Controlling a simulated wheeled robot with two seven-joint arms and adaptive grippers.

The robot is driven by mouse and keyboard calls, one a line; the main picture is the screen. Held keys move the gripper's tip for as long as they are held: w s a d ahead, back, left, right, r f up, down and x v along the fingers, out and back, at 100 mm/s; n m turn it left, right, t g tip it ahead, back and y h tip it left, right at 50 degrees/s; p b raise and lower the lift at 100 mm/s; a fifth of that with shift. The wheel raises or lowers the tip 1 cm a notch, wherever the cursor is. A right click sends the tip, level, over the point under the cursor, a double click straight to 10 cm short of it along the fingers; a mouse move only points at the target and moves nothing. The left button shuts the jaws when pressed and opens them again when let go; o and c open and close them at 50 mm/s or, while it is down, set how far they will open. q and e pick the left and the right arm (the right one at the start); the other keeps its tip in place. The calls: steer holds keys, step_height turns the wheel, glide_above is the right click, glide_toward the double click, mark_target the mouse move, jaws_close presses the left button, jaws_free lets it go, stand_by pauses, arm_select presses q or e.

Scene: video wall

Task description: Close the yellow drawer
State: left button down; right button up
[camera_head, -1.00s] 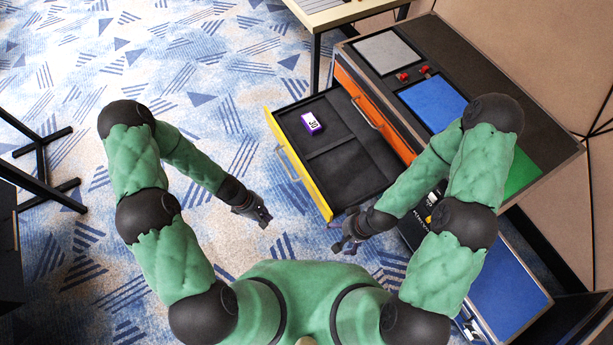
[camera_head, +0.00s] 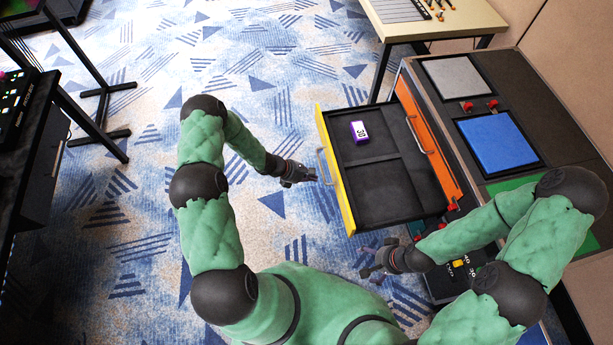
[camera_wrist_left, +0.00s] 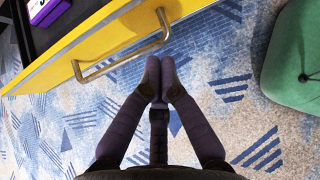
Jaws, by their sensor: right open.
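The yellow drawer (camera_head: 336,172) is pulled out of the cabinet, its black inside showing. Its yellow front faces left, with a metal handle (camera_head: 321,167). My left gripper (camera_head: 312,175) is just left of the yellow front, near the handle. In the left wrist view, the yellow front (camera_wrist_left: 100,40) and handle (camera_wrist_left: 120,54) lie just beyond my left fingertips (camera_wrist_left: 160,68), which are together with nothing visible between them. Whether they touch the handle is unclear. My right gripper (camera_head: 368,262) is open and empty, below the drawer's near corner in the picture.
A purple box (camera_head: 359,132) lies inside the drawer. An orange drawer front (camera_head: 428,140) is in the cabinet (camera_head: 520,80) behind it. A table (camera_head: 440,20) stands at the top and a dark stand (camera_head: 95,120) at the left. Carpet left of the drawer is free.

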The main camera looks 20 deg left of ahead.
mark_target(336, 180)
arm_select(q)
steer(key=w+d+f, duration=0.1)
steer(key=w+d+f+b, duration=0.1)
steer(key=d, duration=0.1)
steer(key=w+d+f, duration=0.1)
steer(key=shift+d+b, duration=0.35)
steer(key=shift+b, duration=0.05)
steer(key=shift+w+d+r, duration=0.1)
steer(key=shift+w+d, duration=0.3)
steer(key=shift+d, duration=0.05)
